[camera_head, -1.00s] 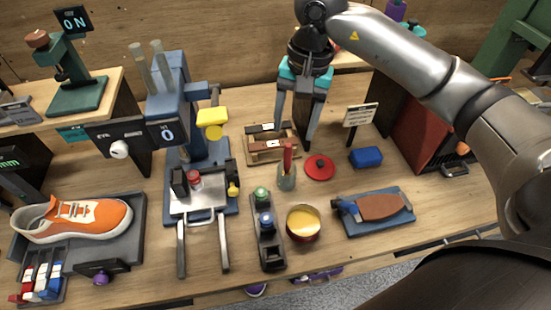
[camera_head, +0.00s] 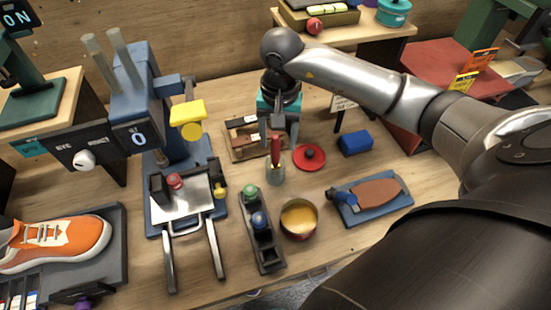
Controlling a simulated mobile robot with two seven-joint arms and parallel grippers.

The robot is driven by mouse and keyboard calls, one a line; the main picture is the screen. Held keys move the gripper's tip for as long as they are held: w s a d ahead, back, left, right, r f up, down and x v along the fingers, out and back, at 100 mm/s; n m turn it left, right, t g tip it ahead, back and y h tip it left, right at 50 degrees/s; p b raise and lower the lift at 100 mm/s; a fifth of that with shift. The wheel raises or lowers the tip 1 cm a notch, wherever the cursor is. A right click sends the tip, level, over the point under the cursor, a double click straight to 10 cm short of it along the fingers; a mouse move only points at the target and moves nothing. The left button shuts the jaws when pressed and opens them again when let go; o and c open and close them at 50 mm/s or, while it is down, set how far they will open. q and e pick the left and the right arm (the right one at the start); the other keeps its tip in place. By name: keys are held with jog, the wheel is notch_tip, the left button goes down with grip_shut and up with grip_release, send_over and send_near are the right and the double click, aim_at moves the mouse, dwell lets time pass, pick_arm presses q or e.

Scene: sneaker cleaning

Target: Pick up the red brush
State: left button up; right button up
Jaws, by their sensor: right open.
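The red brush (camera_head: 276,152) stands upright in a small grey-green cup (camera_head: 275,174), its red handle pointing up. My right gripper (camera_head: 279,140) points down from above, at the handle's upper end. Its fingers are apart, one on each side of the handle in the picture. I cannot tell whether the handle lies between them in depth or whether they touch it. The brush's lower end is hidden in the cup. My left gripper is not in view.
A red lid (camera_head: 309,157) and a blue block (camera_head: 355,143) lie to the right. A yellow-filled tin (camera_head: 299,219) and a dark bottle holder (camera_head: 259,240) are in front. The blue press (camera_head: 180,215) stands left.

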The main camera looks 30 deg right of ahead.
aim_at(276, 151)
jog(key=f, duration=0.5)
jog(key=shift+w+f, duration=0.1)
jog(key=shift+w, duration=0.3)
jog(key=shift+a, duration=0.1)
grip_shut()
